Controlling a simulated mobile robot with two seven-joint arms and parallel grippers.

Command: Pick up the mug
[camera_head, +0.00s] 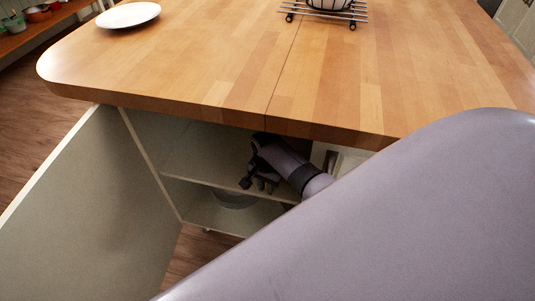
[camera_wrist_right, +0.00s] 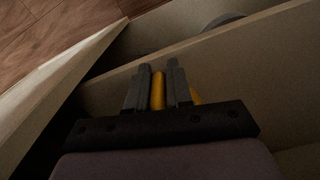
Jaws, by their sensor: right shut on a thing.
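My right gripper (camera_head: 259,183) reaches into the open cabinet under the wooden counter, at shelf height. In the right wrist view its two fingers (camera_wrist_right: 158,88) are closed on a narrow yellow piece (camera_wrist_right: 157,92), which looks like part of the mug. More yellow shows just right of the fingers. Most of the mug is hidden behind the gripper, and I cannot make it out in the head view. I cannot tell whether it touches the shelf. My left gripper is not in view.
The cabinet door (camera_head: 95,190) stands open at the left. A shelf (camera_head: 185,160) divides the cabinet, and a grey round vessel (camera_head: 235,201) sits below it. The countertop (camera_head: 210,60) overhangs above my arm, with a white plate (camera_head: 128,15) and a wire rack (camera_head: 325,13) on it.

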